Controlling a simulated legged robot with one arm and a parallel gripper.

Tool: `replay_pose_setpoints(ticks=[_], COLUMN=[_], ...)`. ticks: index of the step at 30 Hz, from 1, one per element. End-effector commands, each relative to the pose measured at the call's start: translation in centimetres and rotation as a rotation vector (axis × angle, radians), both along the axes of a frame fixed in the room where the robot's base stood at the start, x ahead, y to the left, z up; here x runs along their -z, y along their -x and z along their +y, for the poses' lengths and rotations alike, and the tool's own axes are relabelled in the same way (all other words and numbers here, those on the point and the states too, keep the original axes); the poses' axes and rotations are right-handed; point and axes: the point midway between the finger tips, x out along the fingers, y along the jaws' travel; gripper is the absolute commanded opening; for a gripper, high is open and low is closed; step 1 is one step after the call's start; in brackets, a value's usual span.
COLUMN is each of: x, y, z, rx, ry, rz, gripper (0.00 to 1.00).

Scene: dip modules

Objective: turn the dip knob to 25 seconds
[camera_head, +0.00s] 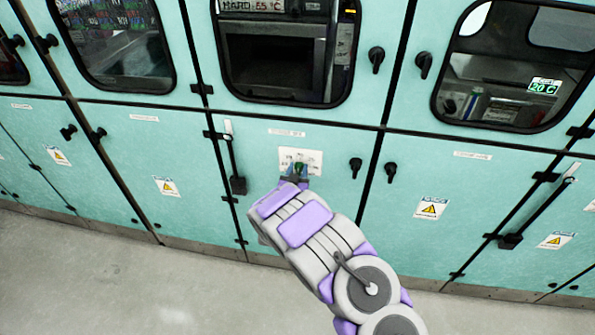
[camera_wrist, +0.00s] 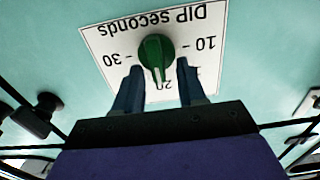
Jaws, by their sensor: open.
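The green dip knob (camera_wrist: 156,52) sits on a white label plate (camera_wrist: 103,42) that reads "DIP seconds", upside down in the wrist view. The marks 10 and 30 show on either side, and a partly hidden 20 shows near the knob's lower end. The knob's narrow end points down, close to the 20. My gripper (camera_wrist: 160,66) is open, its two blue fingers apart at the knob's left and right; contact cannot be told. In the head view my gripper (camera_head: 294,178) is at the plate (camera_head: 312,157), just below the green knob (camera_head: 299,167).
The plate is on a turquoise cabinet door (camera_head: 255,140). A black door handle (camera_head: 355,167) is right of the plate, and a black lever (camera_head: 236,170) is left of it. A window (camera_head: 285,60) is above. The grey floor (camera_head: 110,285) in front is clear.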

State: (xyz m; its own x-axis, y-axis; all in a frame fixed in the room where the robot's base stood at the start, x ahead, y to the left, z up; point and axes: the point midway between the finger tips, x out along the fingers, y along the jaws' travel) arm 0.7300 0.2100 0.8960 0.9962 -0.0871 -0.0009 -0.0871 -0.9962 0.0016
Motion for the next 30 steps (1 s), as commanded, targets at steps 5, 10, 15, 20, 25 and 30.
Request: replay_pose_setpoints(ticks=[5, 10, 15, 20, 25, 30], x=[-0.01, -0.01, -0.01, -0.01, -0.05, -0.18], y=[0.01, 0.02, 0.02, 0.02, 0.04, 0.05], z=[-0.01, -0.02, 0.0, 0.02, 0.03, -0.05], rx=[0.0, 0.0, 0.0, 0.0, -0.001, -0.001], ry=[0.0, 0.0, 0.0, 0.0, -0.016, -0.077], rz=[0.0, 0.0, 0.0, 0.0, -0.001, -0.007], gripper=[0.28, 0.12, 0.0, 0.0, 0.0, 0.0])
